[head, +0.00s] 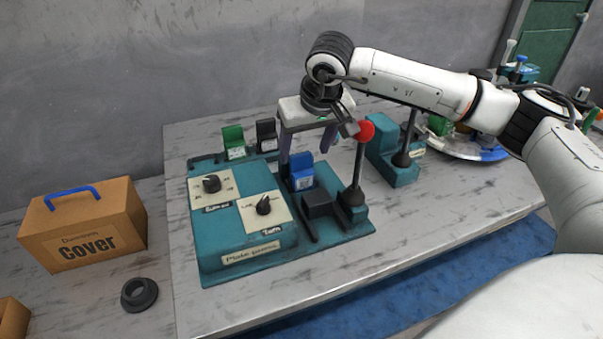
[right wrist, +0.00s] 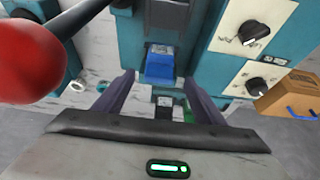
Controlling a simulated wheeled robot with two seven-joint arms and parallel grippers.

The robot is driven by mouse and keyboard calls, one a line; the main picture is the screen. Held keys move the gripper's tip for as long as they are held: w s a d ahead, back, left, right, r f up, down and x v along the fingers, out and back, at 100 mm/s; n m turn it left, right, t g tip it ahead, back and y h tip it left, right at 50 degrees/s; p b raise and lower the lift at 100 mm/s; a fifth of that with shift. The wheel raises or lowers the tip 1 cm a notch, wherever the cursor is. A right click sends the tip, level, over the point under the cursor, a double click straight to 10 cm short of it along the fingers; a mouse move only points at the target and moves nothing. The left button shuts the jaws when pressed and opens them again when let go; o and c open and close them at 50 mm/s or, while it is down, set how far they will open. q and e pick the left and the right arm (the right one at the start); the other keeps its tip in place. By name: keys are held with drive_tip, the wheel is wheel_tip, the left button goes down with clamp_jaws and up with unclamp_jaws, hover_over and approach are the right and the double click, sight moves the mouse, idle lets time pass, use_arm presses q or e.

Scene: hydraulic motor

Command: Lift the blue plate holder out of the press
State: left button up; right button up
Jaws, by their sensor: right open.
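The blue plate holder (head: 301,174) stands upright in the teal plate press (head: 245,243), just right of the dial panel. In the right wrist view the blue plate holder (right wrist: 160,66) shows beyond and between the fingertips, apart from them. My right gripper (head: 306,150) is above and behind the blue holder in the head view, fingers pointing down. In the right wrist view the right gripper's (right wrist: 161,88) two purple fingers are spread and empty. My left gripper is not in view.
A red-knobbed lever (head: 365,131) rises right of the holder, close to my right gripper. Green (head: 233,141) and black (head: 266,134) holders stand behind the dials. A second teal device (head: 392,165) stands right.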

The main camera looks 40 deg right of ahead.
sight(302, 163)
drive_tip(key=x, duration=0.5)
drive_tip(key=shift+s, duration=0.15)
drive_tip(key=c, duration=1.3)
